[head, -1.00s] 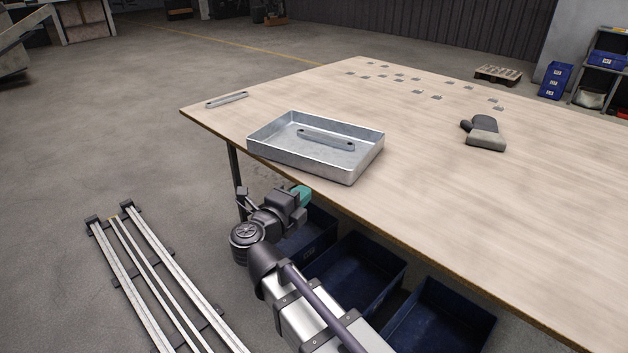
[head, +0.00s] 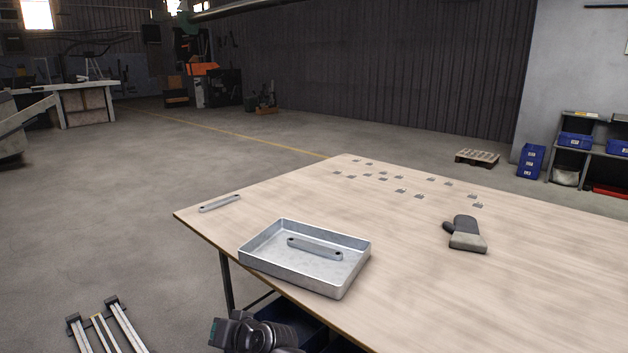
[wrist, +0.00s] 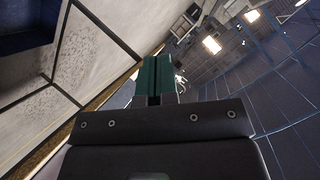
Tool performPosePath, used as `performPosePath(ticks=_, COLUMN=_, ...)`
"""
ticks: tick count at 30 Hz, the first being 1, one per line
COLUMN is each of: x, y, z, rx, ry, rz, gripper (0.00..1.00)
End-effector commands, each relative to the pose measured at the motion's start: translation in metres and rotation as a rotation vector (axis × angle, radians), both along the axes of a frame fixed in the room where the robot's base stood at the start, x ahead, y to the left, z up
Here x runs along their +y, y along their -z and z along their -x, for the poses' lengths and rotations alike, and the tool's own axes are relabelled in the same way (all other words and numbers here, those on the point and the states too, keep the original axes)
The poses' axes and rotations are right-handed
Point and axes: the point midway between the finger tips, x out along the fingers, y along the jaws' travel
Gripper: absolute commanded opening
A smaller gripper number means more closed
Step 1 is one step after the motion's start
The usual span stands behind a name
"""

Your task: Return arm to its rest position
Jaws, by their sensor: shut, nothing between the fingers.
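My gripper (wrist: 153,78) shows in the wrist view with its teal fingers shut together and nothing between them. The wrist view is tilted, with ceiling lights beyond the fingers and the table's underside or edge at the left. In the head view my wrist and gripper (head: 216,331) are at the bottom edge, in front of the table and below its top, apart from the tray. The rest of my arm is cut off by the frame.
A metal tray (head: 290,282) near the table's (head: 420,310) front left edge holds a galvanized bracket (head: 314,248). Another bracket (head: 219,203) lies at the left corner.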

Motion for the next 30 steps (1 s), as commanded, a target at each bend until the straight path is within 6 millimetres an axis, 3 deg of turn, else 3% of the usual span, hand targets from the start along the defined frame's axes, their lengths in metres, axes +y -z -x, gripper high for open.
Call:
performPosePath(ticks=1, x=-0.037, y=-0.033, z=0.007, rx=0.074, ry=-0.051, rz=0.170, gripper=0.00)
performPosePath(ticks=4, x=-0.133, y=-0.047, z=0.028, rx=0.297, ry=-0.107, rz=0.530, gripper=0.00)
performPosePath(ticks=6, x=-0.197, y=-0.070, z=0.043, rx=0.447, ry=-0.090, rz=0.705, gripper=0.00)
performPosePath(ticks=9, x=-0.279, y=-0.122, z=0.062, rx=0.631, ry=-0.011, rz=0.864, gripper=0.00)
performPosePath(ticks=12, x=-0.332, y=-0.165, z=0.064, rx=0.692, ry=0.093, rz=0.894, gripper=0.00)
performPosePath(ticks=15, x=-0.357, y=-0.186, z=0.063, rx=0.720, ry=0.149, rz=0.868, gripper=0.00)
performPosePath(ticks=18, x=-0.368, y=-0.190, z=0.062, rx=0.732, ry=0.174, rz=0.858, gripper=0.00)
performPosePath(ticks=30, x=-0.369, y=-0.184, z=0.062, rx=0.730, ry=0.175, rz=0.855, gripper=0.00)
